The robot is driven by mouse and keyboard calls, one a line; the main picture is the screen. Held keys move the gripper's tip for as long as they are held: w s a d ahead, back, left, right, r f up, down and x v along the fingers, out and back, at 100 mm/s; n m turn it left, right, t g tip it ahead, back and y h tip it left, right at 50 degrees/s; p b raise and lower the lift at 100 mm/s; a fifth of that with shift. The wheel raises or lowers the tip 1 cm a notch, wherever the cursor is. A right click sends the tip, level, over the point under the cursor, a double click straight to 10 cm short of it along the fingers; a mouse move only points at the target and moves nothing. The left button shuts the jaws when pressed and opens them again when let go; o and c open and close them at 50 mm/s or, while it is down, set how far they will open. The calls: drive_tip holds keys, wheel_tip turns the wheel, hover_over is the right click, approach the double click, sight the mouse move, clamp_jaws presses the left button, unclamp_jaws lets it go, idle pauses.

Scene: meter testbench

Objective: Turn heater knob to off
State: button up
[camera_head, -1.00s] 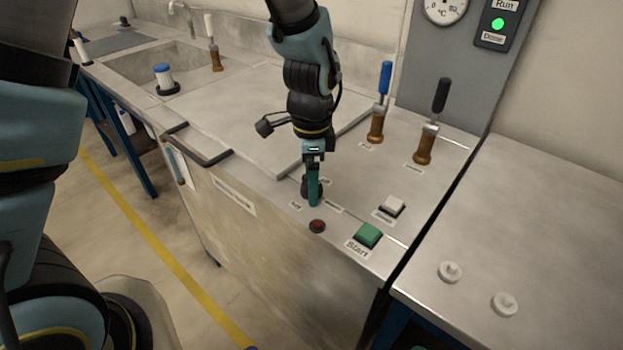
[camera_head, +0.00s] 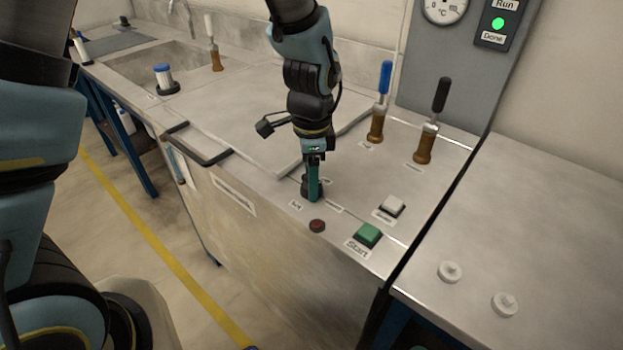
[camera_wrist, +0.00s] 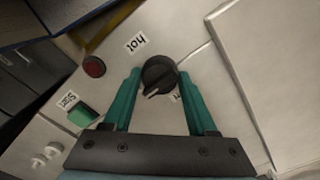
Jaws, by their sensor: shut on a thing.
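The heater knob (camera_wrist: 158,73) is round and black with a white pointer mark. In the wrist view its mark points down and to the left. A label reading "hot" (camera_wrist: 135,43) lies beside it, and another label (camera_wrist: 176,97) is partly hidden by a finger. My gripper (camera_wrist: 160,76) has its two green fingers on either side of the knob, shut on it. In the head view my gripper (camera_head: 313,194) points down at the panel and largely hides the knob. I cannot read an "off" label.
A red button (camera_head: 317,226), a green Start button (camera_head: 368,235) and a white button (camera_head: 392,207) sit close to the knob. Blue-handled (camera_head: 381,100) and black-handled (camera_head: 430,120) levers stand behind. Two white knobs (camera_head: 450,271) are on the right bench.

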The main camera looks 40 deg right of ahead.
drive_tip(key=n, duration=0.8)
drive_tip(key=shift+n, duration=0.4)
drive_tip(key=n+p, duration=0.1)
drive_tip(key=n, duration=0.3)
drive_tip(key=shift+n, duration=0.3)
drive_tip(key=shift+n+p, duration=0.6)
drive_tip(key=shift+n, duration=1.4)
drive_tip(key=o, duration=1.4)
drive_tip(key=shift+c, duration=0.2)
drive_tip(key=shift+r, duration=0.1)
